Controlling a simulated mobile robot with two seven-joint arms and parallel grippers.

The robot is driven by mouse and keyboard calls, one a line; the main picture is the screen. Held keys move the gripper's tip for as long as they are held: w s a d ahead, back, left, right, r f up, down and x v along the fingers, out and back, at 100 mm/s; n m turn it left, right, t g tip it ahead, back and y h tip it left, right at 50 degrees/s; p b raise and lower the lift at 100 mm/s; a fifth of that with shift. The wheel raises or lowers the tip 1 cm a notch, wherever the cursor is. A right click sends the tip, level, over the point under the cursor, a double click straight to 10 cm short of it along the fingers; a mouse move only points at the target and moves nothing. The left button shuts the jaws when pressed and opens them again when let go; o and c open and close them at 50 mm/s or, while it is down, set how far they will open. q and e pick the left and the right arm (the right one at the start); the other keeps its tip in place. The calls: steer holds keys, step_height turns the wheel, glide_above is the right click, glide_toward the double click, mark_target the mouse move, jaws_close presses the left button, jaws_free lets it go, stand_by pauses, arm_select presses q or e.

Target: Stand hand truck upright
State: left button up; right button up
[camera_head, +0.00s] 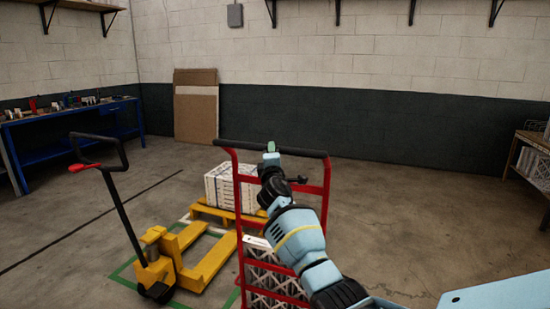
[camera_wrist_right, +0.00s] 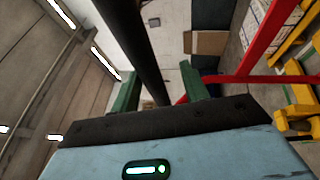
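The red hand truck (camera_head: 239,215) stands in front of me with a black top handle bar (camera_head: 305,152) and patterned filter boxes (camera_head: 272,283) low on its frame. I cannot tell its exact tilt. My right arm reaches across it, and my right gripper (camera_head: 271,149) is at the middle of the bar. In the right wrist view the black bar (camera_wrist_right: 143,45) runs between the two green fingers of the gripper (camera_wrist_right: 158,88). A gap shows between the bar and the right-hand finger, so the gripper looks open around it. My left gripper is out of view.
A yellow pallet jack (camera_head: 158,269) stands to the left. Behind the truck, white boxes (camera_head: 231,187) sit on a yellow pallet (camera_head: 205,209). A blue workbench (camera_head: 68,117) is at the far left, a shelf (camera_head: 533,142) at the right. The floor right of the truck is clear.

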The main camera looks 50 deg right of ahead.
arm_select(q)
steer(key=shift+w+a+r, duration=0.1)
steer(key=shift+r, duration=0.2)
arm_select(e)
steer(key=v, duration=0.2)
steer(key=shift+s+a+f, duration=0.1)
steer(key=shift+s+a, duration=0.1)
